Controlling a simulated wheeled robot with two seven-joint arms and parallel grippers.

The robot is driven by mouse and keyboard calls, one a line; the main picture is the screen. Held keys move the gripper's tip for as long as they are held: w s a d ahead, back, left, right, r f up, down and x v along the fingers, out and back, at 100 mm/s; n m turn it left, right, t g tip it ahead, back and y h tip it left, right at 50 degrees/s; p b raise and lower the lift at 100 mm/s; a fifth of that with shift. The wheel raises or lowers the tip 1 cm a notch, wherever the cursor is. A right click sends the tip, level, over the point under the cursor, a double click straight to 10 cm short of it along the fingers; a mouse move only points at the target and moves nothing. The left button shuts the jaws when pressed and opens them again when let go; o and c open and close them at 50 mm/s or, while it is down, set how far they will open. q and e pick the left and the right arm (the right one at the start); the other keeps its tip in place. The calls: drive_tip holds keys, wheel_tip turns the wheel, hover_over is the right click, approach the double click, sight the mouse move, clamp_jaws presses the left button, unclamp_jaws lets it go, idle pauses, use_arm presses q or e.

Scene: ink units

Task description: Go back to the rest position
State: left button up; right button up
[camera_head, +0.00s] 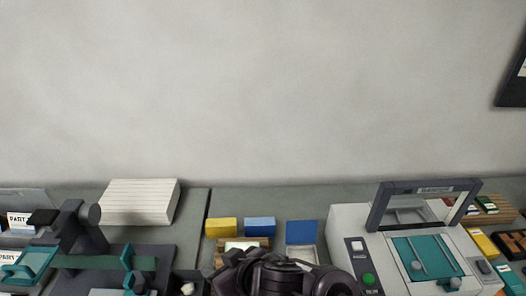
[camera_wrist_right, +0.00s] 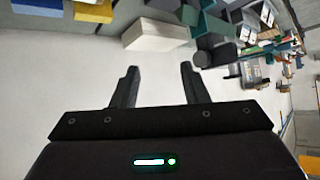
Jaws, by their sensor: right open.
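My right gripper (camera_wrist_right: 158,80) is open, with its two dark fingers apart and nothing between them in the right wrist view. In the head view a dark, rounded part of my arm (camera_head: 275,276) shows at the bottom centre, in front of the worktop; its fingers cannot be made out there. My left gripper is not in view.
A grey machine (camera_head: 345,225) with a raised frame lid (camera_head: 377,205) and teal plate stands right of the arm. Behind the arm are a yellow block (camera_head: 221,228) and blue block (camera_head: 260,226). A white ribbed block (camera_head: 140,202) and dark fixture (camera_head: 75,238) stand left.

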drive_tip(key=s+d+f+m+g+h, duration=0.1)
drive_tip(key=s+d+f+m+h, duration=0.15)
drive_tip(key=d, duration=0.65)
drive_tip(key=s+d+f+m+g+h, duration=0.1)
drive_tip(key=s+d+f+m+h, duration=0.2)
drive_tip(key=d, duration=0.7)
drive_tip(key=s+d+f+m+g+h, duration=0.15)
drive_tip(key=s+d, duration=0.25)
drive_tip(key=d, duration=0.5)
wheel_tip(320, 180, down, 38)
drive_tip(key=s+g+b, duration=0.1)
drive_tip(key=s+b, duration=0.2)
drive_tip(key=b, duration=0.5)
drive_tip(key=s+d+f+b, duration=0.2)
drive_tip(key=s+f, duration=0.7)
drive_tip(key=f, duration=0.3)
drive_tip(key=s+d+f+n+g+h+b, duration=0.1)
drive_tip(key=s+f+b, duration=0.2)
drive_tip(key=s+f, duration=0.7)
wheel_tip(320, 180, down, 3)
drive_tip(key=shift+s+d+r+b, duration=0.15)
drive_tip(key=shift+d+b, duration=0.15)
drive_tip(key=shift+d, duration=0.1)
drive_tip(key=shift+g, duration=0.25)
drive_tip(key=shift+c, duration=0.3)
